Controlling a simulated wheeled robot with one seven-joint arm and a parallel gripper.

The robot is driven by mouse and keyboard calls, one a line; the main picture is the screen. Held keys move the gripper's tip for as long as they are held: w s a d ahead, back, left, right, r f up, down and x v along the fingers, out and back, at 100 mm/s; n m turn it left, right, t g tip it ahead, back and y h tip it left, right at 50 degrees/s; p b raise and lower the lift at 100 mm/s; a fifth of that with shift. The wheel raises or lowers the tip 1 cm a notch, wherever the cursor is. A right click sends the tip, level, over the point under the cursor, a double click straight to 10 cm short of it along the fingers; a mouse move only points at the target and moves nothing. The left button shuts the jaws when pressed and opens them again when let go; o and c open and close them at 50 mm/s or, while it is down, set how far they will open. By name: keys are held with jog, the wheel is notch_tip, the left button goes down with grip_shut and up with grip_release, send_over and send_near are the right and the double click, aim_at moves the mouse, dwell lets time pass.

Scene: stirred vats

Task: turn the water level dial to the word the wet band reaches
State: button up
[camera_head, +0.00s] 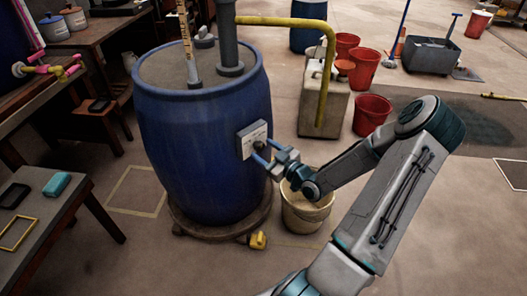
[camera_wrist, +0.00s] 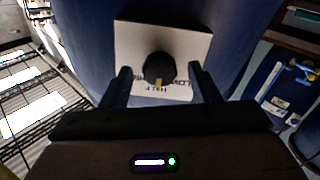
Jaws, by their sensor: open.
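A blue vat (camera_head: 200,130) stands at the left of centre in the head view. A pale plate (camera_head: 247,141) with a dark dial is fixed to its side. In the wrist view the plate (camera_wrist: 190,42) bears a black dial knob (camera_wrist: 158,66) with a yellow mark pointing down, towards a word that looks like HALF; LOW is at its right. My gripper (camera_head: 264,153) is open, its fingers (camera_wrist: 158,78) on either side of the knob with gaps showing. A pale graduated stick (camera_head: 187,45) stands in the vat's top; its wet band is too small to read.
A yellow pipe (camera_head: 329,70) comes down right of the vat. A cream bucket (camera_head: 305,212) stands below my arm, and a yellow object (camera_head: 258,240) lies by the vat's base. Red buckets (camera_head: 371,113) stand behind. A bench (camera_head: 40,212) is at the left.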

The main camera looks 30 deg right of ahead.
jog(key=shift+w+a, duration=0.15)
jog(key=shift+w, duration=0.4)
jog(key=c, duration=1)
jog(key=shift+o, duration=0.2)
